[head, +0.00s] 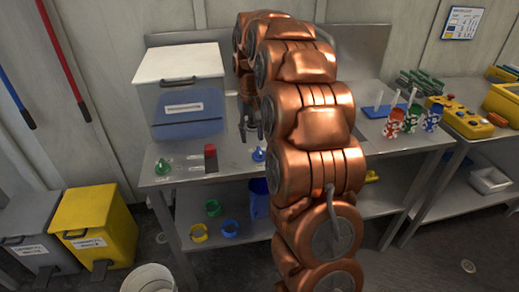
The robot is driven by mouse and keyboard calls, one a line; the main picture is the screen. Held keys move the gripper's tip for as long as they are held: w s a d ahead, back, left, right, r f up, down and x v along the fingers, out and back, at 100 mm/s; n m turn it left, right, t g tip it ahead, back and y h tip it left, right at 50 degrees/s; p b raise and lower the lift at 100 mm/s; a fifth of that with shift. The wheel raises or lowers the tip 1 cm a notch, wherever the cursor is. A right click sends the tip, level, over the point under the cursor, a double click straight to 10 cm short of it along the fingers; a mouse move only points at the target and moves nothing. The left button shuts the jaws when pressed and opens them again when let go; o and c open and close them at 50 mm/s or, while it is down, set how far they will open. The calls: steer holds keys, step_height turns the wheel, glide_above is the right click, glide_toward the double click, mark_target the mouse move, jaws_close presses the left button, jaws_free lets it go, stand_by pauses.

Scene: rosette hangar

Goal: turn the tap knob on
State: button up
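My copper arm crosses the middle of the head view and bends over the steel counter (228,165). My gripper (251,126) shows as small dark grey parts at the left of the arm, low over the counter. It is too small and partly covered to tell whether it is open or shut. I cannot make out the tap knob; my arm hides much of the counter's middle. A grey curved pipe (329,42) shows just right of the arm's top, possibly a tap spout, but I cannot be sure.
A white-lidded blue box (186,127) stands left on the counter, with a green funnel (163,166), a red-topped block (210,157) and a blue funnel (258,154) in front. Patterned cups (412,118) stand right. A yellow bin (97,222) and white bucket (150,279) are on the floor.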

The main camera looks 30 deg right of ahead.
glide_above(260, 150)
steer(key=shift+a+f+m, duration=0.1)
steer(key=shift+f+m, duration=0.2)
steer(key=shift+f, duration=0.6)
steer(key=shift+f+p, duration=0.95)
steer(key=shift+f, duration=2.9)
jaws_close()
